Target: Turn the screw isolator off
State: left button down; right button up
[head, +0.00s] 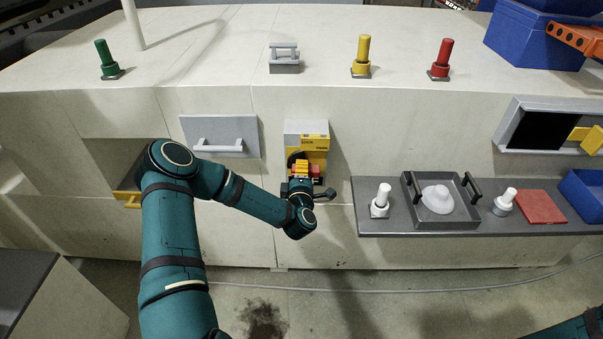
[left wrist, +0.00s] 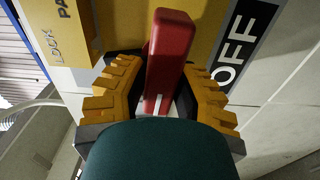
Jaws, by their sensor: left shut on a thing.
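The isolator is a grey and yellow box (head: 314,143) on the front face of the white counter, with a black round part at its left side. Its red handle (left wrist: 172,45) stands out from the yellow plate in the left wrist view. My left gripper (head: 303,172) is at the isolator, its yellow padded fingers (left wrist: 160,85) shut on the red handle, one on each side. A black label reading OFF (left wrist: 240,50) is right of the handle in that view. Part of the handle is hidden behind my gripper. My right gripper is out of view.
A grey shelf (head: 460,222) to the right holds a tray (head: 413,217), white knobs and a red plate (head: 540,206). A grey drawer front with a handle (head: 221,148) is to the left. Green, yellow and red posts stand on the counter top (head: 220,60).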

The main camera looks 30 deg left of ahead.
pick_arm(q)
jog(key=shift+r, duration=0.15)
dwell(0.4)
jog(key=c, duration=0.7)
grip_release()
jog(key=shift+c, duration=0.2)
jog(key=v, duration=1.2)
